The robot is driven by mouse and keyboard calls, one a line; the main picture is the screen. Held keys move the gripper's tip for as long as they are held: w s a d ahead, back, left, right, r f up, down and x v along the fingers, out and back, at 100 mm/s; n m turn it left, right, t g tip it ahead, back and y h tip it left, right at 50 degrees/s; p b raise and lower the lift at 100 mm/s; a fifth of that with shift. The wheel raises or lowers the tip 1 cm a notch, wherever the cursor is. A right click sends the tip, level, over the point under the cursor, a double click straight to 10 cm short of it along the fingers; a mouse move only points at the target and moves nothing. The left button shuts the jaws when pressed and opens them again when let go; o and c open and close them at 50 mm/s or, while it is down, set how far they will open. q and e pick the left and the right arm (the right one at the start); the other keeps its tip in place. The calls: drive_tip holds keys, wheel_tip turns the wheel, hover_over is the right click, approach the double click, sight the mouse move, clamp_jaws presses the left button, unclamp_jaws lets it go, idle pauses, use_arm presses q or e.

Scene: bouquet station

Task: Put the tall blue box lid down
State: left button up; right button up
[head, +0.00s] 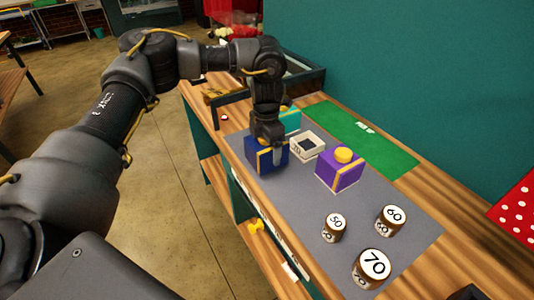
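A dark blue box shape with a yellow band (257,160) is at the left edge of the grey mat. My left gripper (269,147) points down right at its top, with a finger in front of the blue. The gripper and wrist cover the top, so I cannot tell whether the lid is apart from a box below, or whether the fingers are closed on it.
On the grey mat (300,190) are a white open-topped box (307,146), a purple box with a yellow knob (340,170) and weights marked 50 (334,229), 60 (390,221) and 70 (371,270). A teal box (291,121) stands behind my gripper. The green mat (365,140) is mostly clear.

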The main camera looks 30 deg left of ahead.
use_arm(q)
drive_tip(key=shift+w+f, duration=0.15)
drive_tip(key=shift+f, duration=0.1)
wheel_tip(320, 180, down, 2)
drive_tip(key=shift+f+p, duration=0.2)
drive_tip(key=shift+p, duration=0.2)
drive_tip(key=shift+w+f, duration=0.1)
drive_tip(key=shift+f, duration=0.3)
